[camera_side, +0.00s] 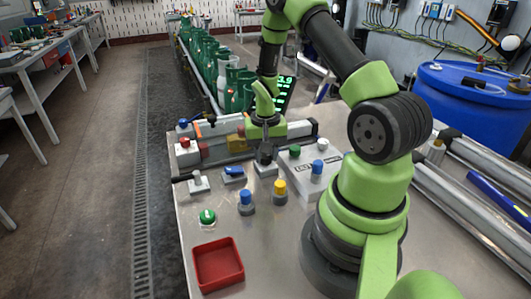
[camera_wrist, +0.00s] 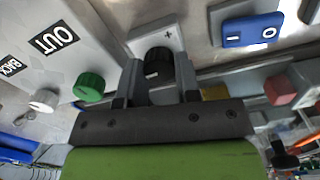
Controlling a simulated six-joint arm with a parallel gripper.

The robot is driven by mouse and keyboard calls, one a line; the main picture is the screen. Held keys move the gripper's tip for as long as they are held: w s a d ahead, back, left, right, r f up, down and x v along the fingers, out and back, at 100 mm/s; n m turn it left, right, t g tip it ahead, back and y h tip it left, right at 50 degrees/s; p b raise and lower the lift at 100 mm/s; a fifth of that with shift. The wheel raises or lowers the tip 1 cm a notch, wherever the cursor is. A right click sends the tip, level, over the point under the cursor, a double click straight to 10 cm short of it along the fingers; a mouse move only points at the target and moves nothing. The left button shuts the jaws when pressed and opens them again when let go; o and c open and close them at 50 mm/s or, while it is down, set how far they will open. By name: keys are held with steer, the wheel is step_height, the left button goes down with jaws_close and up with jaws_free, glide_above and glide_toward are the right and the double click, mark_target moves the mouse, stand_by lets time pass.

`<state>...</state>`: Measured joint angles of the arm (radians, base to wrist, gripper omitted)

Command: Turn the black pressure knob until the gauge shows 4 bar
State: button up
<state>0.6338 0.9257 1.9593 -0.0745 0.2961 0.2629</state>
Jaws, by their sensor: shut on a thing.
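The black pressure knob (camera_wrist: 158,64) sits on a light grey plate marked with a plus sign in the wrist view. My gripper (camera_wrist: 157,78) has one finger on each side of the knob and is shut on it. In the side view my gripper (camera_side: 265,150) points down at the knob's grey base (camera_side: 265,169), and its fingers largely hide the knob. A dark display with green digits (camera_side: 286,88) stands behind my wrist, partly covered by it. Its top figure looks like 3.9, but it is small and slanted.
A blue rocker switch (camera_wrist: 252,29) is beside the knob. On the other side are a green knob (camera_wrist: 89,86) and a white knob (camera_wrist: 44,101) on a labelled box. Blue (camera_side: 246,198) and yellow (camera_side: 279,188) knobs and a red tray (camera_side: 218,265) stand nearer the front.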

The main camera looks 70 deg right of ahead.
stand_by(0.3)
steer(key=o, duration=0.9)
step_height(320, 180, up, 10)
